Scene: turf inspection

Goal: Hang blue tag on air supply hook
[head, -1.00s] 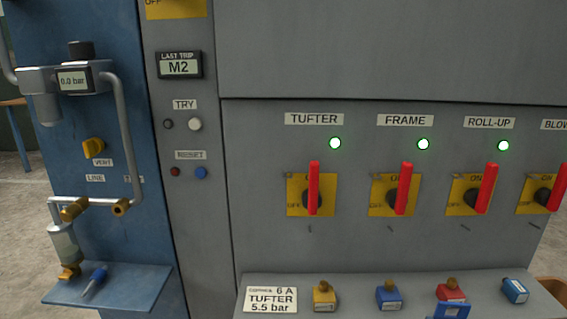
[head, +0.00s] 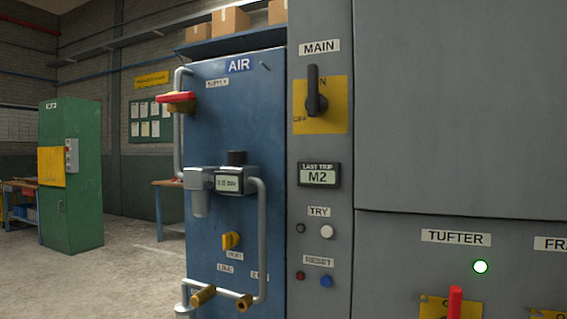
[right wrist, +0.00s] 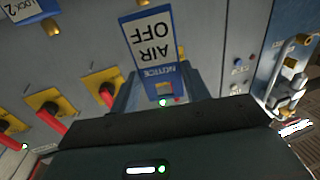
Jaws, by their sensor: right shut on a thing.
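The blue tag (right wrist: 153,42) has a white face reading "AIR OFF" and a "NOTICE" band, and appears upside down in the right wrist view. My right gripper (right wrist: 157,92) is shut on its NOTICE end, though the fingertips are partly hidden. In the head view, a small peg-like hook (head: 265,66) sticks out of the blue air panel (head: 232,130), just right of the AIR label (head: 240,65). The supply valve with a red handle (head: 176,97) is at the panel's upper left. Neither gripper shows in the head view.
The grey cabinet (head: 450,110) stands right of the air panel, with the MAIN switch (head: 316,92) between them. A gauge unit (head: 228,182) and pipes protrude from the panel. In the right wrist view, red switch handles (right wrist: 50,122) project at left. Open floor (head: 125,270) lies left.

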